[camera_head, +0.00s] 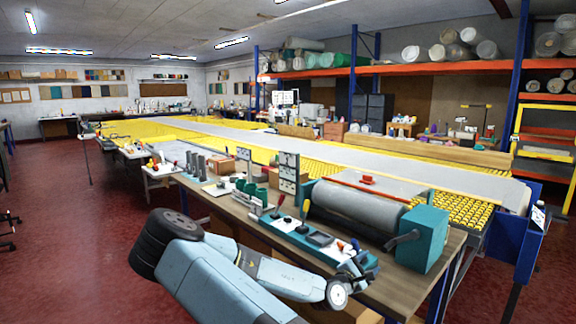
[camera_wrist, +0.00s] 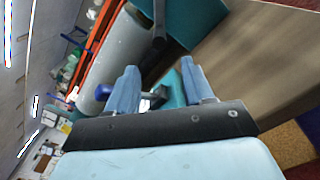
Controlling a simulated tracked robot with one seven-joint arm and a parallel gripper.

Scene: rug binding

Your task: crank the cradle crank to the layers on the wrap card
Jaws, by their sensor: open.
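The cradle is a long grey roller (camera_head: 355,207) with a teal end housing (camera_head: 425,238) on the bench. The crank (camera_head: 402,240) is a dark handle on the front of that housing. In the wrist view, the crank's dark arm (camera_wrist: 159,22) shows at the top, beyond my fingertips. My gripper (camera_wrist: 160,82) is open, with its two blue fingers apart and clear of the crank. A small dark blue knob and teal part (camera_wrist: 172,92) show between and behind the fingers. I cannot tell which sheet is the wrap card, and no layer number is readable.
A row of small tools and trays (camera_head: 300,230) lies along the bench left of the housing. Upright boards (camera_head: 288,172) stand behind them. The bare wooden bench top (camera_head: 405,288) is clear at the front right. A long yellow-and-grey table (camera_head: 330,150) runs behind.

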